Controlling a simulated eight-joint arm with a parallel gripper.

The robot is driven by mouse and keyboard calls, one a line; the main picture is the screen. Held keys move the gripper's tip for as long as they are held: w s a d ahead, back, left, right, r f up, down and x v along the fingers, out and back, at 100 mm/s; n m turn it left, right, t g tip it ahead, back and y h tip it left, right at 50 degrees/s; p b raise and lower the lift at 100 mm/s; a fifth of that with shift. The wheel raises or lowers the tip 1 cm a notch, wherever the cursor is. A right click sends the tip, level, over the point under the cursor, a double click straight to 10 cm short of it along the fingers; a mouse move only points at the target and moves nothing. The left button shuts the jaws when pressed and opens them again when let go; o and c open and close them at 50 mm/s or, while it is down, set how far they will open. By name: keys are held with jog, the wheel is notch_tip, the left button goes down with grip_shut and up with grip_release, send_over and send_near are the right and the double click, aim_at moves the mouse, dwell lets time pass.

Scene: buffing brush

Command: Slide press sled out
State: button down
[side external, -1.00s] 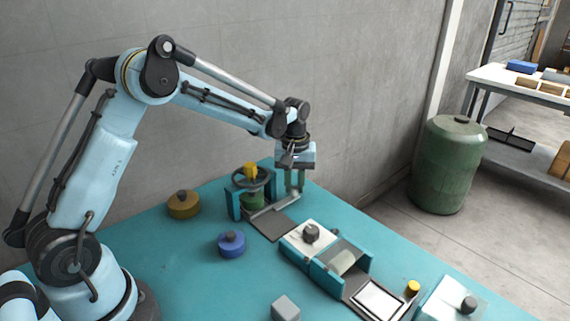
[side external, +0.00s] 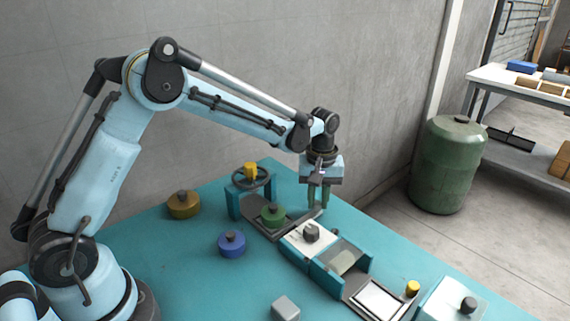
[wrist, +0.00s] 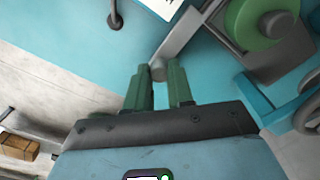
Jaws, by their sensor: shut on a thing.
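The press is a teal frame (side external: 233,200) with a dark handwheel (side external: 251,179) and a yellow block on top. Its dark grey sled (side external: 255,222) extends out from the frame toward the right front. A green knobbed disc (side external: 272,216) sits on the sled, clear of the frame, and shows at the upper right of the wrist view (wrist: 262,18). A grey bar (wrist: 183,35) runs from the sled to my gripper (wrist: 160,75). My gripper's green fingers (side external: 318,205) point down and are shut on the bar's end. The exact grip contact is partly hidden.
A white-topped teal unit with a dark knob (side external: 311,233) stands close to the sled's outer end. A blue knobbed disc (side external: 231,244), a brown knobbed disc (side external: 183,205) and a grey block (side external: 285,308) are on the teal table. Open table lies at the left front.

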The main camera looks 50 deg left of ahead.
jog(key=c, duration=1)
grip_release()
jog(key=shift+d, duration=0.2)
notch_tip(320, 180, up, 12)
jog(key=shift+r, duration=0.1)
jog(key=s+m+t, duration=0.2)
jog(key=s+m, duration=0.1)
jog(key=s, duration=0.3)
jog(key=s+a+m+t, duration=0.1)
jog(key=s+m+t, duration=0.1)
jog(key=s, duration=0.4)
jog(key=s+a+f+m+t, duration=0.1)
jog(key=s+m+t, duration=0.2)
jog(key=s, duration=0.3)
jog(key=shift+s+a+m, duration=0.25)
jog(key=shift+s+m, duration=0.05)
jog(key=shift+m, duration=0.2)
